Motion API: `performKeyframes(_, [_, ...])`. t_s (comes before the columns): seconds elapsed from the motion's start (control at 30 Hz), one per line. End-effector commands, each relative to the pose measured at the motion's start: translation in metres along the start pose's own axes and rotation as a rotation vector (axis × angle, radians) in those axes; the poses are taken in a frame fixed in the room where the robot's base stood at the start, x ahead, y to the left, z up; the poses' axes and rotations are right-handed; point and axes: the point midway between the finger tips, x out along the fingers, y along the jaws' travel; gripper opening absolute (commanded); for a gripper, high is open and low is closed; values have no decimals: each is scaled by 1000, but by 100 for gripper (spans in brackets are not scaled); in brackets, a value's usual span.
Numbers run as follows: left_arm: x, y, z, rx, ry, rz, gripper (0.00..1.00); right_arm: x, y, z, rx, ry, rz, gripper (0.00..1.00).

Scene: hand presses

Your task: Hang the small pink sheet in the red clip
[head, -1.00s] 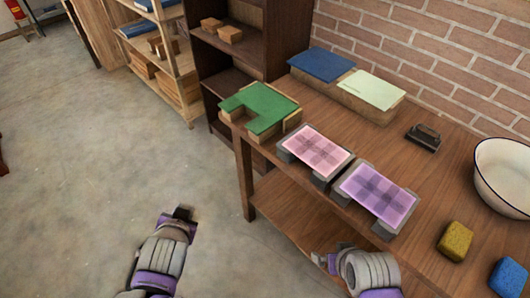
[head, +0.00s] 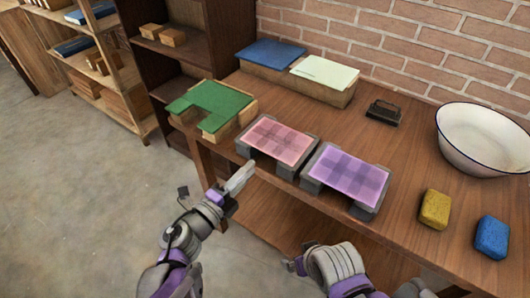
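The small pink sheet (head: 277,141) lies flat across a grey stand with raised sides, near the front edge of the wooden table. My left gripper (head: 241,178) is just in front of the table edge, below and left of the pink sheet and apart from it. Its light fingers point up and right, and their gap cannot be made out. My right gripper (head: 294,266) is low in front of the table, mostly hidden by its own wrist. No red clip shows in this view.
A purple sheet (head: 346,174) on a similar stand is right of the pink one. A green piece (head: 213,106) is at left. Behind are a blue pad (head: 270,54), a pale green pad (head: 325,72) and a black tool (head: 383,113). A bowl (head: 485,140) and yellow and blue sponges are right.

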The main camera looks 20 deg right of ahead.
Motion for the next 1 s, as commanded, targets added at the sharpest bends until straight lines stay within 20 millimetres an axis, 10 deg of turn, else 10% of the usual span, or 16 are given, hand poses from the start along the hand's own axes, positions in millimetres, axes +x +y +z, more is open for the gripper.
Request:
performKeyframes(0.5, [69,0,1,-3,-2,-1,24,4,0,2,0,-1,0,100])
performKeyframes(1.0, [78,0,1,-3,-3,0,21,4,0,2,0,-2,0,100])
